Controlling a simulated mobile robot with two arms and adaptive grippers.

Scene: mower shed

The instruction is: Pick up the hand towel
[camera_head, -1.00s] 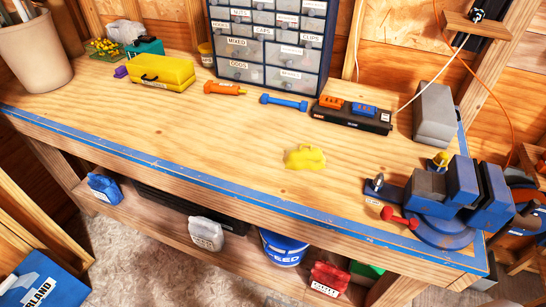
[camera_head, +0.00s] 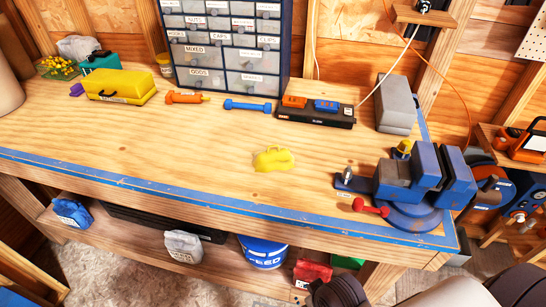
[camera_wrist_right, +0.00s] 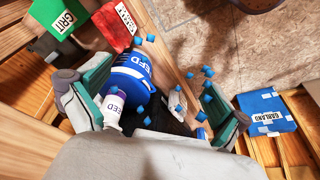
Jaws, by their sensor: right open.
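A yellow, crumpled cloth-like piece (camera_head: 273,159), which looks like the hand towel, lies on the bare middle of the workbench (camera_head: 180,140). No gripper is near it in the head view. My right gripper (camera_wrist_right: 150,108) is open in the right wrist view, with its two fingers spread wide. It faces the lower shelf and floor, and the yellow piece is not in that view. Dark rounded parts of my arm show at the bottom right of the head view. My left gripper is not in view.
A blue vise (camera_head: 415,190) stands at the bench's right end. A drawer cabinet (camera_head: 225,45), yellow case (camera_head: 121,86), blue tool (camera_head: 247,106) and black charger (camera_head: 315,113) line the back. A blue bucket (camera_wrist_right: 128,78) and red box (camera_wrist_right: 117,22) sit below the bench.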

